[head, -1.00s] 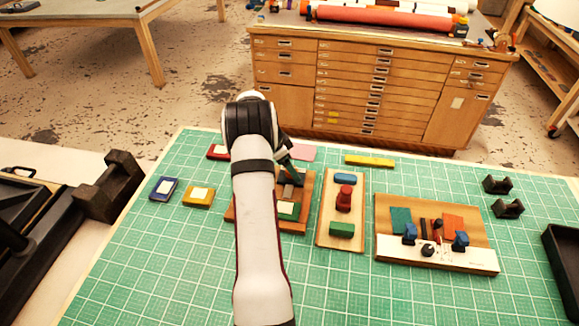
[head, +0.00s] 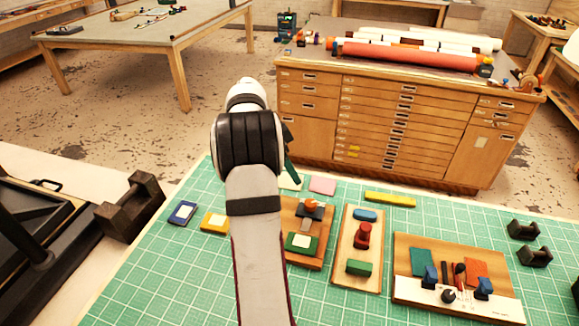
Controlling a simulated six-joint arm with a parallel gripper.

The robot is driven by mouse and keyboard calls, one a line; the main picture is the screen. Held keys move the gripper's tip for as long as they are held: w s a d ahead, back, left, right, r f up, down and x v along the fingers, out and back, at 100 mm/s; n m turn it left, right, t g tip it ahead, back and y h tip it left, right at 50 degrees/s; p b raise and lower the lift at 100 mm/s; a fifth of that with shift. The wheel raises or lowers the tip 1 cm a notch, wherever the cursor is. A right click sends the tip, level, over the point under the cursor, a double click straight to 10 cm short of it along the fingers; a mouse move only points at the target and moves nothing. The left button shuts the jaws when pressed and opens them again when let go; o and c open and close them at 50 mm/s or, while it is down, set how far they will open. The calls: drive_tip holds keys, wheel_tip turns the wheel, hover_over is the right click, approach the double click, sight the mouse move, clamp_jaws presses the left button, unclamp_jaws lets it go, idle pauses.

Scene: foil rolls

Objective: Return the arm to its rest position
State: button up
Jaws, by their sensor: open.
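My arm reaches up from the bottom of the head view, left of the middle, over the green cutting mat (head: 190,270). My gripper (head: 290,165) is mostly hidden behind my wrist. Only a dark finger shows at the wrist's right side, above the mat's far edge. It looks open, and I see nothing held in it. It is apart from the wooden board (head: 318,252), which carries a green block with a pale top (head: 301,243) and a dark piece with an orange top (head: 311,205). My arm hides the left part of this board.
A narrow board (head: 346,275) holds blue, red and green pieces. A wider board (head: 455,262) holds small tools. Black holders (head: 528,240) stand at right. A drawer cabinet (head: 400,125) with rolls stands beyond the mat.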

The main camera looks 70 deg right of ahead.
drive_tip(key=shift+w, duration=0.1)
idle(0.3)
drive_tip(key=w+a+r+n+t, duration=0.1)
drive_tip(key=w+a+r+n, duration=0.2)
drive_tip(key=a, duration=0.5)
drive_tip(key=w+a+r+n+t, duration=0.1)
drive_tip(key=w+a+n, duration=0.2)
drive_tip(key=w+a, duration=0.35)
drive_tip(key=w+a+r+n+t, duration=0.1)
drive_tip(key=w+a+r+n, duration=0.15)
drive_tip(key=a, duration=0.65)
drive_tip(key=s+a+f+n+y, duration=0.1)
drive_tip(key=s+a+n, duration=0.3)
drive_tip(key=a, duration=0.5)
drive_tip(key=s+a+f+n+y, duration=0.1)
drive_tip(key=s+a+n, duration=0.3)
drive_tip(key=a, duration=0.6)
drive_tip(key=s+a+f+n+y, duration=0.1)
drive_tip(key=s+a+n, duration=0.3)
drive_tip(key=a, duration=0.6)
drive_tip(key=shift+f+n+y, duration=0.15)
drive_tip(key=shift+n+y, duration=0.55)
drive_tip(key=shift+n, duration=0.55)
drive_tip(key=shift+s, duration=0.1)
